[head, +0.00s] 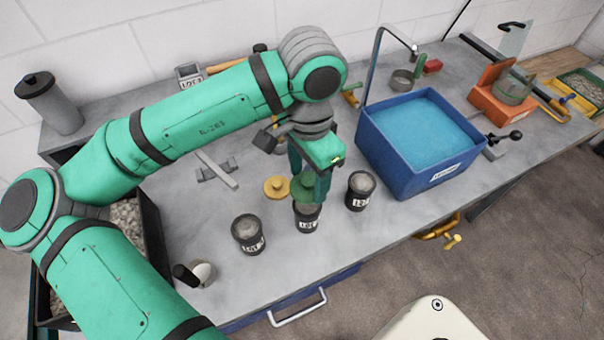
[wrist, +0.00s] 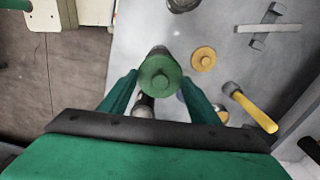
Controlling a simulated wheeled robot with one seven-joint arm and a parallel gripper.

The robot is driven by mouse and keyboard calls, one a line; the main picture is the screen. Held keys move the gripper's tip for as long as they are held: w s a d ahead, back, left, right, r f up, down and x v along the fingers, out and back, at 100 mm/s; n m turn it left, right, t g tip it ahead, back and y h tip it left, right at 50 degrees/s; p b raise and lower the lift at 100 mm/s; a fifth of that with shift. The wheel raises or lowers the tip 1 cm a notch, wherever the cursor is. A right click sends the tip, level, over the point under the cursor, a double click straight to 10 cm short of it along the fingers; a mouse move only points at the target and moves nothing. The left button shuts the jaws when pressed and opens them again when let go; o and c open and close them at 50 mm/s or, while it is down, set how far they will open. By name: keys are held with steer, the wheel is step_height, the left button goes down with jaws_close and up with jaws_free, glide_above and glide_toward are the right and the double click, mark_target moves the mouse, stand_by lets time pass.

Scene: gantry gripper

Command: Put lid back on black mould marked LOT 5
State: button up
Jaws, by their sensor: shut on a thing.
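My gripper (head: 312,190) is shut on a green round lid (head: 300,190) with a knob. The lid also shows between the fingers in the wrist view (wrist: 160,74). It appears just over the middle black mould (head: 307,220); I cannot tell whether they touch. Another black mould (head: 249,236) stands to the left and a third (head: 360,192) to the right, both uncovered with grey fill. Their white labels are too small to read surely. A yellow lid (head: 277,188) lies on the bench just left of the green one.
A blue tub (head: 372,150) of blue liquid stands right of the moulds. A dark-handled tool (head: 190,273) lies at the bench's front left. A grey metal tool (head: 217,172) lies behind. An orange box (head: 490,106) stands far right. Bare bench lies around the moulds.

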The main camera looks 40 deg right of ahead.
mark_target(307, 193)
step_height(307, 193, down, 2)
steer(key=shift+a, duration=0.1)
steer(key=shift+s+f, duration=0.15)
steer(key=shift+f, duration=1.8)
steer(key=shift+f, duration=0.15)
stand_by(0.9)
steer(key=o, duration=1.6)
steer(key=shift+c, duration=0.2)
steer(key=shift+r, duration=3.5)
